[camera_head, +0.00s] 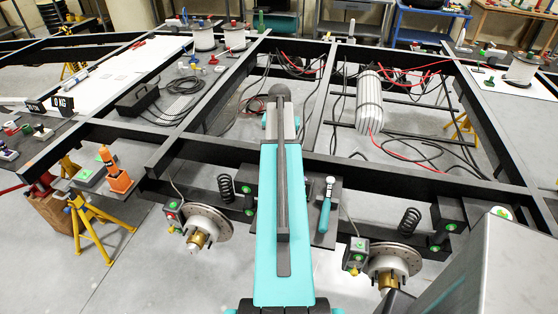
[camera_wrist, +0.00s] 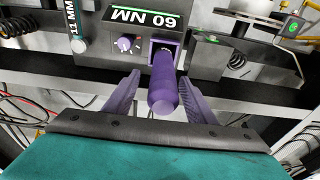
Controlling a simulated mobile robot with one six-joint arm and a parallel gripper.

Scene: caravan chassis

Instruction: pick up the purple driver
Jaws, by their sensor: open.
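The purple driver (camera_wrist: 162,88) shows in the wrist view, with its rounded handle end pointing towards the camera. Its far end sits in a square purple-edged socket in a dark block. My gripper (camera_wrist: 159,77) is open, with one ribbed purple finger on each side of the handle. A gap shows between the handle and each finger. In the head view my teal arm stretches forward over the chassis, and I cannot make out the purple driver there.
The dark block (camera_wrist: 198,66) carries a knob (camera_wrist: 126,43) and an upside-down "60 NM" label (camera_wrist: 143,17). A teal-handled tool (camera_head: 324,213) stands right of my arm. An orange tool (camera_head: 115,171) stands at left. Black chassis beams (camera_head: 420,176) and loose cables surround the arm.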

